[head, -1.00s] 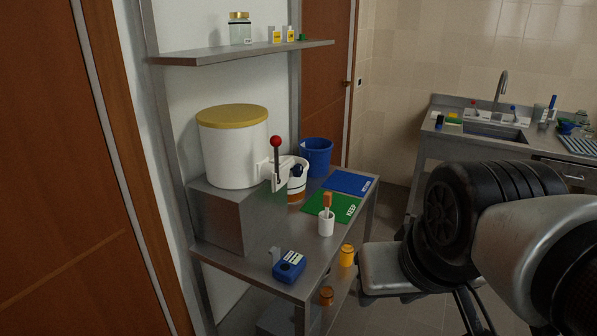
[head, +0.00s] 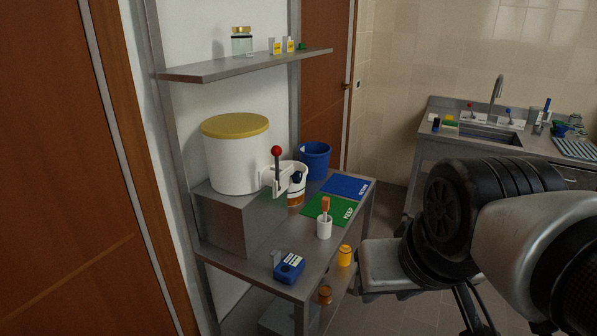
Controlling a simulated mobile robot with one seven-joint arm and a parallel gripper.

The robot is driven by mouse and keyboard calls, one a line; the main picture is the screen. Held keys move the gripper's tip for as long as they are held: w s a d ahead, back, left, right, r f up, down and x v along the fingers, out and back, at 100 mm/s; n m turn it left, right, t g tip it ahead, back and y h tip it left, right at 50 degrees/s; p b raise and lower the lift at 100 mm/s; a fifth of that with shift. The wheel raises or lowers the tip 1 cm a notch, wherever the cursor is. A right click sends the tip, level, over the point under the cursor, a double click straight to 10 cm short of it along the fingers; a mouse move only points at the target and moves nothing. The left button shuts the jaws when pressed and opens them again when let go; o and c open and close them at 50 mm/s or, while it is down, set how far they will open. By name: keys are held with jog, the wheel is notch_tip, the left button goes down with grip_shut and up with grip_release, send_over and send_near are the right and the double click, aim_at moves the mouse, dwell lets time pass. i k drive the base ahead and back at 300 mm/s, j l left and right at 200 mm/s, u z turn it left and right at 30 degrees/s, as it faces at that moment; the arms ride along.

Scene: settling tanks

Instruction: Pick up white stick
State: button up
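I cannot make out a white stick for certain. A small white cup (head: 324,229) stands near the front of the steel bench (head: 250,268), with an orange-brown handle (head: 325,205) sticking up from it; its lower end is hidden in the cup. A white upright piece with a lever and red ball (head: 277,152) is beside the large white drum (head: 233,160). My arm fills the right side, to the right of the bench and apart from it. I cannot make out my gripper's fingertips in this view.
A blue bucket (head: 314,159), green mat (head: 328,209), blue mat (head: 347,186) and blue device (head: 289,267) are on the bench. A shelf (head: 245,66) overhangs it. A sink counter (head: 450,135) stands at back right, with floor between.

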aim_at(326, 200)
jog(key=k+j+u, duration=0.1)
jog(key=k+u, duration=0.4)
jog(key=u, duration=1.8)
jog(key=l+u, duration=0.1)
jog(key=l, duration=0.4)
jog(key=k+l+u, duration=0.15)
jog(key=l, duration=0.35)
jog(key=k+l, duration=0.1)
jog(key=l, duration=0.55)
jog(key=k+l, duration=0.1)
jog(key=l, duration=0.55)
jog(key=k+l, duration=0.1)
jog(key=l, duration=1.2)
jog(key=k+l, duration=0.15)
jog(key=l, duration=0.5)
